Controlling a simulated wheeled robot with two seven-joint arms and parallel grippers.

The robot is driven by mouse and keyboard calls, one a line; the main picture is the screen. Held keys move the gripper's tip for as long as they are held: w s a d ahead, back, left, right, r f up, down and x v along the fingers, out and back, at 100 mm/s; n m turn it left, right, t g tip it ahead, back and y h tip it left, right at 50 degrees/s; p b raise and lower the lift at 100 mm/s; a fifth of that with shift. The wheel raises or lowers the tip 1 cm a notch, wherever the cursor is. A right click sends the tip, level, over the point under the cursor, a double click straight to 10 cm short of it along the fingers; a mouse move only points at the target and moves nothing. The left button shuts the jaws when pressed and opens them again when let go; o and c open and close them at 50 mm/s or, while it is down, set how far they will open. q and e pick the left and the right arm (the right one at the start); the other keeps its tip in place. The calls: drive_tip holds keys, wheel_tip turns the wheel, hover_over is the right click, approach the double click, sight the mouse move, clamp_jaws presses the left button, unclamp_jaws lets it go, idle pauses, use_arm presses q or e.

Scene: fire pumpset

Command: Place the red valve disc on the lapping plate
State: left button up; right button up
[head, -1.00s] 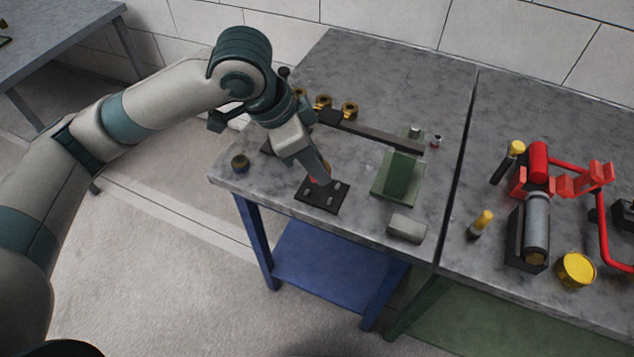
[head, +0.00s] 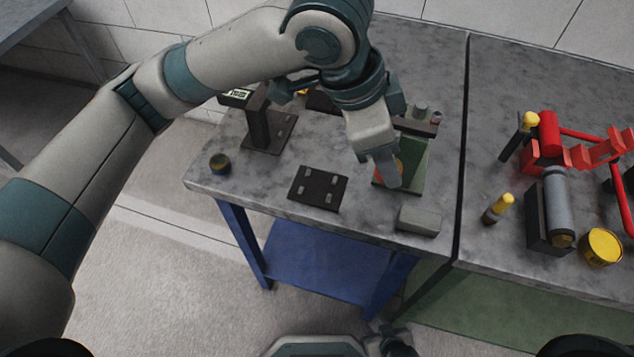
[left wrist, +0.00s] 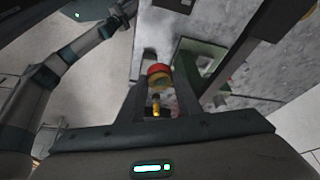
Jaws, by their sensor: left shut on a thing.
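My left gripper (head: 385,172) is shut on the red valve disc, over the front edge of a green stand (head: 412,182). In the head view the disc (head: 400,165) shows only as a small red-orange patch by the fingers. In the left wrist view the disc (left wrist: 158,70) is red on top and yellowish below, between the fingertips. I cannot tell whether it touches the green stand. A dark flat plate with small pale pads (head: 318,188) lies bare to the left. I cannot tell which piece is the lapping plate. My right gripper (head: 397,342) shows partly at the bottom edge, its jaws unclear.
A grey block (head: 419,220) lies in front of the green stand. A dark upright post on a base (head: 262,130) and a small round pot (head: 220,163) stand to the left. The right bench holds a red-and-grey pump assembly (head: 556,205) and a yellow tin (head: 601,247).

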use_arm(q)
drive_tip(key=shift+a, duration=0.1)
drive_tip(key=p, duration=0.1)
hover_over(323, 186)
drive_tip(key=a, duration=0.1)
drive_tip(key=f, duration=0.6)
drive_tip(key=shift+s+a+f, duration=0.1)
drive_tip(key=shift+s+f, duration=0.15)
drive_tip(key=shift+f, duration=0.05)
drive_tip(key=shift+w+a+f, duration=0.15)
drive_tip(key=shift+a+f, duration=0.1)
drive_tip(key=shift+f, duration=0.45)
wheel_tip(323, 186, down, 3)
drive_tip(key=shift+r+p, duration=0.1)
drive_tip(key=shift+p, duration=0.25)
drive_tip(key=shift+f, duration=0.2)
use_arm(e)
drive_tip(key=shift+a+r+t, duration=0.5)
drive_tip(key=shift+a+r, duration=0.2)
drive_tip(key=shift+a, duration=0.1)
